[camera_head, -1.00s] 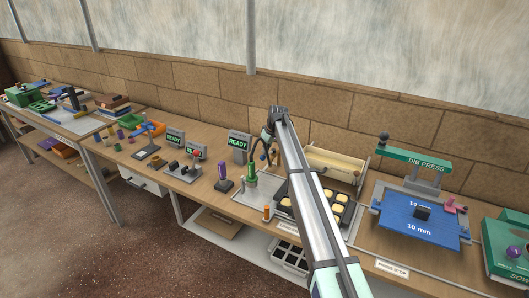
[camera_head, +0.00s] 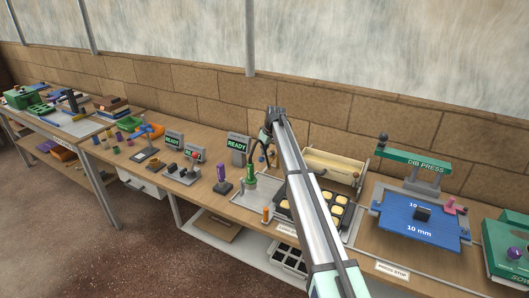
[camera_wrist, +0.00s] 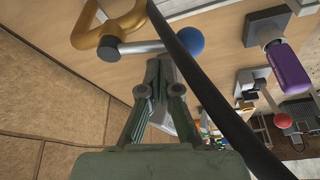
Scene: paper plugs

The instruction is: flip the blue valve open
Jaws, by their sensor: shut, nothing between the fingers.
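In the wrist view the blue ball knob (camera_wrist: 190,40) sits on the end of a short grey lever (camera_wrist: 143,47). The lever runs to an orange-yellow curved pipe body (camera_wrist: 105,42) on the bench. My gripper (camera_wrist: 158,72) is shut and empty, its fingertips just below the lever in the picture; I cannot tell whether they touch it. In the head view my arm hides most of the valve and the fingers.
A black hose (camera_wrist: 205,80) crosses close in front of the wrist camera. A purple handle (camera_wrist: 287,65) stands to the right. A brick wall (camera_wrist: 40,105) lies on the left.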

